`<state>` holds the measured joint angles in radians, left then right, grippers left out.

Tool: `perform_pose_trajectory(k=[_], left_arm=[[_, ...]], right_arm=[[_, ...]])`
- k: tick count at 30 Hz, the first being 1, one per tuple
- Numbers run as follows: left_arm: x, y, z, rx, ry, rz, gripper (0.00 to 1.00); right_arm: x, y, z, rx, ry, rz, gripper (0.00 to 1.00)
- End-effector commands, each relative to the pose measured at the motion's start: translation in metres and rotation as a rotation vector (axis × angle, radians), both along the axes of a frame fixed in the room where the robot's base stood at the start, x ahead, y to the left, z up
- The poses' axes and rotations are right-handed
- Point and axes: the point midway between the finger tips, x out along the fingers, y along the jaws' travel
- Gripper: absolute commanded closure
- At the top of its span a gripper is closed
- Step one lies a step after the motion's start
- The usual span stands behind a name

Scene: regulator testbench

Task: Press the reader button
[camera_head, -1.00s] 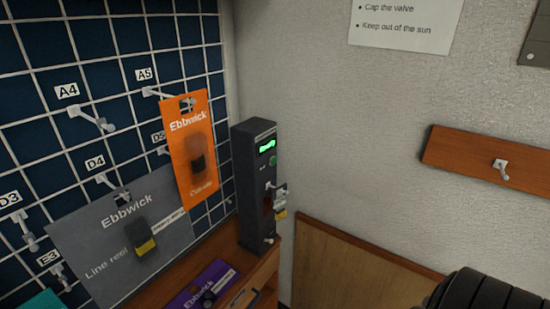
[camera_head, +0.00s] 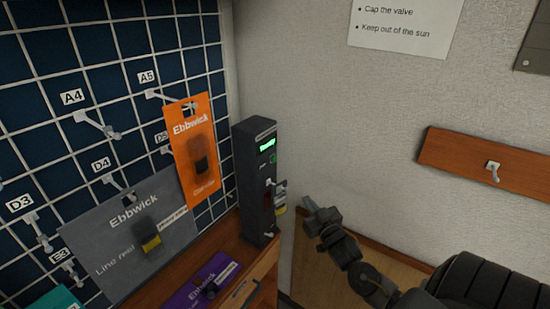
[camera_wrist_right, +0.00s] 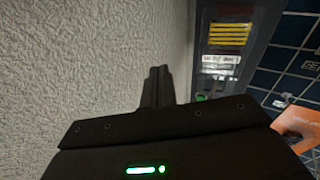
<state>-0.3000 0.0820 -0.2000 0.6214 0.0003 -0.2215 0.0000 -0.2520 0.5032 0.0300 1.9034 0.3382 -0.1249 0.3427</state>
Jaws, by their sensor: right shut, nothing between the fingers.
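The reader is an upright dark box (camera_head: 246,190) in the corner, with a lit green display (camera_head: 267,145). A small green round button (camera_head: 273,157) sits just below the display on its front face. My right gripper (camera_head: 307,203) is shut and empty, to the right of the reader and lower than the button, apart from it. In the right wrist view, my shut fingers (camera_wrist_right: 158,72) point up beside the reader (camera_wrist_right: 252,62); a green spot (camera_wrist_right: 201,97) shows at its edge, partly hidden by the gripper body. My left gripper is out of view.
A wire grid wall with hooks holds an orange card (camera_head: 194,150) and a grey card (camera_head: 125,235) left of the reader. A purple package (camera_head: 195,290) lies on the wooden shelf. A wooden hook rail (camera_head: 460,160) is on the right wall.

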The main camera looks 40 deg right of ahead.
Motion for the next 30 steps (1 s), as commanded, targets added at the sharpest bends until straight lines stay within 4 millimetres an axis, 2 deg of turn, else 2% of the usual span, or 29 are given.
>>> perform_pose_trajectory(k=[1, 6, 9, 12, 18, 30], left_arm=[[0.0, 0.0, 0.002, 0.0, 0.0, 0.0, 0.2], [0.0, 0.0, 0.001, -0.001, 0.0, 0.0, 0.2], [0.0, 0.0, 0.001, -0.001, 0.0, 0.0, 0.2], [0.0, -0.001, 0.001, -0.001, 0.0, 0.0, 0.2], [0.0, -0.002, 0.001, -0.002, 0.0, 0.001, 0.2], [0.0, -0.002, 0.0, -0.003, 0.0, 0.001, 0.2]], right_arm=[[-0.001, 0.004, 0.025, 0.013, -0.054, 0.013, 1.0], [-0.01, 0.015, 0.088, 0.075, -0.209, 0.044, 1.0], [-0.017, 0.02, 0.113, 0.114, -0.278, 0.062, 1.0], [-0.023, 0.024, 0.13, 0.153, -0.328, 0.076, 1.0], [-0.025, 0.023, 0.134, 0.217, -0.359, 0.09, 1.0], [-0.02, 0.024, 0.132, 0.219, -0.357, 0.089, 1.0]])
